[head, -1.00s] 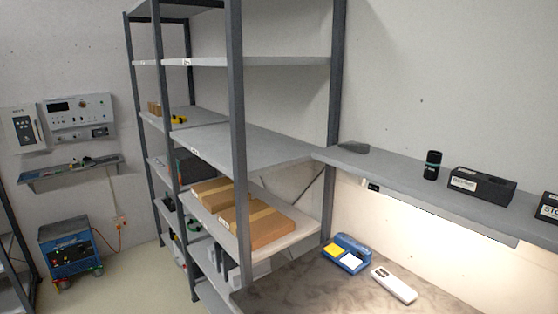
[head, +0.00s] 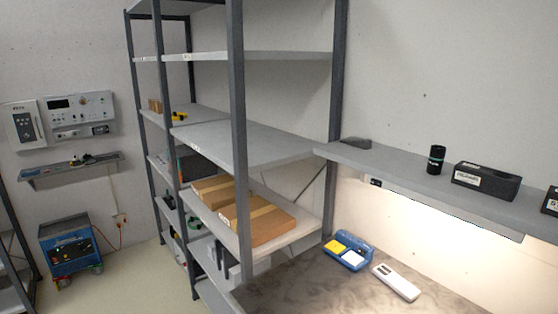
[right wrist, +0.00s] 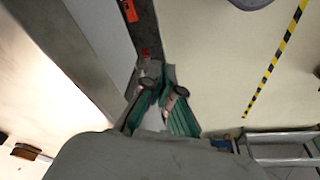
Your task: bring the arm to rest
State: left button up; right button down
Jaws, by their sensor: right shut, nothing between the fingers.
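My right gripper (right wrist: 160,100) shows in the right wrist view, its green-padded fingers at the middle of the picture. It is shut, with nothing held between the fingers. It is out of the head view, and so is my left gripper. No arm of mine shows in the head view.
A grey shelving rack (head: 237,150) holds cardboard boxes (head: 262,222). Right of it, a worktop (head: 300,290) bears a blue holder (head: 349,257) and a white handheld device (head: 397,283). A wall shelf (head: 400,178) carries a black cylinder (head: 436,160). Striped tape (right wrist: 273,62) marks the floor.

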notch_tip(320, 180, down, 14)
jog(key=s+f+b, duration=0.1)
jog(key=s+b, duration=0.1)
jog(key=s+d+f+g+b, duration=0.1)
jog(key=s+f+b, duration=0.1)
jog(key=s+f, duration=0.7)
jog(key=s+d+f+g+b, duration=0.1)
jog(key=s+d+f+b, duration=0.1)
jog(key=s+f, duration=0.7)
notch_tip(320, 180, down, 5)
jog(key=shift+d+r, duration=0.15)
